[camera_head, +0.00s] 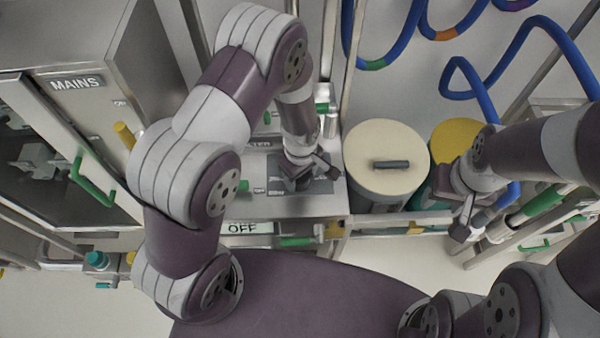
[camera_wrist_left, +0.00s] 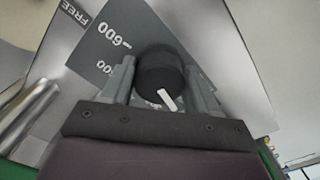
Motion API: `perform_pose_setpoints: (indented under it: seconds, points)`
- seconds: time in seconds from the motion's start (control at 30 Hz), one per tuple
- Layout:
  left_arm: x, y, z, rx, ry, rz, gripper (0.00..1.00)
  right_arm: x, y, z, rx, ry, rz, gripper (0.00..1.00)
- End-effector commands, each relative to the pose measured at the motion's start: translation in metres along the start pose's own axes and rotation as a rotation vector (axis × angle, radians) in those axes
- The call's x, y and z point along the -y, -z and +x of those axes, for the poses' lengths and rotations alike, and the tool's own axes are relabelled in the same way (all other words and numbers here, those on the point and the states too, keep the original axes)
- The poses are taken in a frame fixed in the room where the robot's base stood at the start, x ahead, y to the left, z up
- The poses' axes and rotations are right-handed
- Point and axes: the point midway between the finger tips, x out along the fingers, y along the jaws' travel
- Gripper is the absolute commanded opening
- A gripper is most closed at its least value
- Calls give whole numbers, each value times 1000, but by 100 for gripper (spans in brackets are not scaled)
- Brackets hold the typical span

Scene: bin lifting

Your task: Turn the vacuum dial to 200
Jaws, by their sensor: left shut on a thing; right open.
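The vacuum dial (camera_wrist_left: 158,70) is a round black knob with a white pointer mark, seen in the left wrist view. The pointer mark is on the side facing my wrist. The dial sits on a dark grey scale plate (camera_wrist_left: 103,40) that shows "600" and a partly hidden number. My left gripper (camera_head: 307,178) is shut on the dial, with one finger on each side. In the head view the dial is mostly hidden under the gripper. My right gripper (camera_head: 467,217) is open and apart from the panel, at the right.
A "MAINS" cabinet (camera_head: 77,84) is at the left. Blue hoses (camera_head: 462,82) hang behind.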

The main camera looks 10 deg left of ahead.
Motion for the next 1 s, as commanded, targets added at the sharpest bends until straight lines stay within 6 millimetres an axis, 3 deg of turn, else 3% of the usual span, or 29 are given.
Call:
perform_pose_setpoints:
  seconds: [0.6,0.63,0.7,1.0]
  points:
    - [1,-1,1,2,5,-38,29,0,0,0,0,0,0,50]
    - [1,-1,1,2,5,-38,63,0,0,0,0,0,0,50]
    - [1,-1,1,2,5,-38,82,0,0,0,0,0,0,50]
    - [0,0,-1,0,1,-38,82,0,0,0,0,0,0,50]
